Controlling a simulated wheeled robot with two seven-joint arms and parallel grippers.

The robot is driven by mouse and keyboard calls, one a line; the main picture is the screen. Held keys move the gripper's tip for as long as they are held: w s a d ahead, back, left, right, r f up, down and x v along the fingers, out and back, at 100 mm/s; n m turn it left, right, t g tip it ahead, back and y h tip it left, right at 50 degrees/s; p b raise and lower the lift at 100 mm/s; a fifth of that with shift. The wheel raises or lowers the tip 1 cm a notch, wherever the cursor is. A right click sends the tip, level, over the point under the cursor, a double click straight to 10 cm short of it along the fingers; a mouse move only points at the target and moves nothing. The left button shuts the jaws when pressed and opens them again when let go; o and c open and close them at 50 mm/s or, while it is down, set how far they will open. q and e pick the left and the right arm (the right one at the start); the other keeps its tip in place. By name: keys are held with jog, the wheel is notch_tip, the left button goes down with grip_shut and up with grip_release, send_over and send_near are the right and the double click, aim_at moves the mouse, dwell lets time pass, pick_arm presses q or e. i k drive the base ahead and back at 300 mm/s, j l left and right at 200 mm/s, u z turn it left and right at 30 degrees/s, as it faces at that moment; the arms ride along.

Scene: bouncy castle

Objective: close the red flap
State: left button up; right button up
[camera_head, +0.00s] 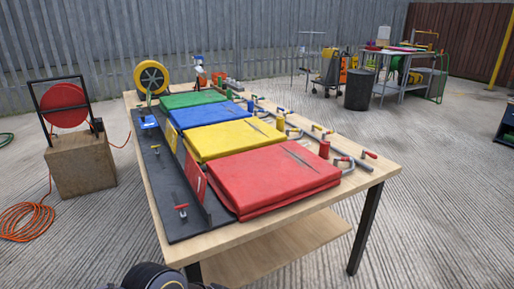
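The red flap (262,180) is the nearest of a row of coloured padded panels on a wooden table (375,176). It lies nearly flat, with a layered front edge and a dark slit near its upper right. I cannot tell whether it is fastened. A small upright red piece (195,177) stands at its left, against a raised dark strip (190,190) on a black mat (177,228). Neither gripper shows; only a dark rounded part of mine is at the bottom edge.
Yellow (230,140), blue (205,115) and green (190,100) panels lie behind the red one. Clamps and a pipe (330,155) line the right side. A hose reel (65,105) stands on a box at left.

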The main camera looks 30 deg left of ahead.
aim_at(194, 175)
jog(key=i+l+u, duration=0.1)
jog(key=u, duration=0.35)
jog(key=i+l+u, duration=0.25)
jog(key=u, duration=0.2)
jog(key=i+l+u, duration=0.2)
jog(key=u, duration=0.25)
jog(key=l+u, duration=0.35)
jog(key=u, duration=0.15)
jog(key=i+l+u, duration=0.1)
jog(key=l+u, duration=0.6)
jog(key=u, duration=0.2)
